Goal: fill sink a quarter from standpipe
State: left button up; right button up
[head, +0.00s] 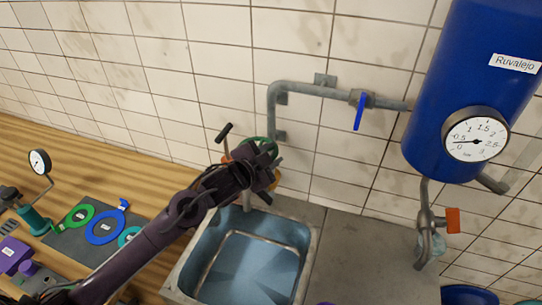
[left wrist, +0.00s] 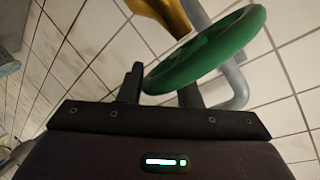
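The blue-lined sink (head: 201,272) stands at the bottom centre of the head view; I cannot tell its water level. The standpipe's green handwheel (head: 271,150) is behind my left gripper (head: 262,160), above the sink's back edge. In the left wrist view the green handwheel (left wrist: 205,48) is large and close. My left gripper (left wrist: 160,90) has its two dark fingers apart at the rim, and the rim hides the tip of one. I cannot tell whether they press on it. A brass-coloured body (left wrist: 160,14) shows beyond the wheel. My right gripper is out of view.
A grey wall pipe (head: 310,89) has a blue lever (head: 360,110) and leads toward a blue tank (head: 470,70) with a gauge (head: 476,134). An orange-handled valve (head: 452,220) is below the tank.

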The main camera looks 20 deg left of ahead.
pick_arm(q)
jog(key=shift+s+d+f+b, duration=0.1)
jog(key=shift+d+f+b, duration=0.15)
jog(key=shift+f, duration=0.2)
jog(key=shift+c, duration=0.3)
jog(key=n+y+b, duration=0.1)
jog(key=b, duration=0.2)
jog(key=n+y+b, duration=0.1)
jog(key=y+b, duration=0.1)
jog(key=shift+w+d+f+n+t+b, duration=0.1)
jog(key=shift+w+d+n+t+b, duration=0.05)
jog(key=shift+w+n+t+b, duration=0.2)
jog(key=shift+c, duration=0.8)
jog(key=shift+w+r+n+y+b, duration=0.25)
jog(key=shift+n+y+b, duration=0.3)
jog(key=shift+y, duration=0.35)
jog(key=shift+w+n+y+b, duration=0.15)
jog(key=shift+n+y+b, duration=0.15)
jog(key=shift+y+b, duration=0.15)
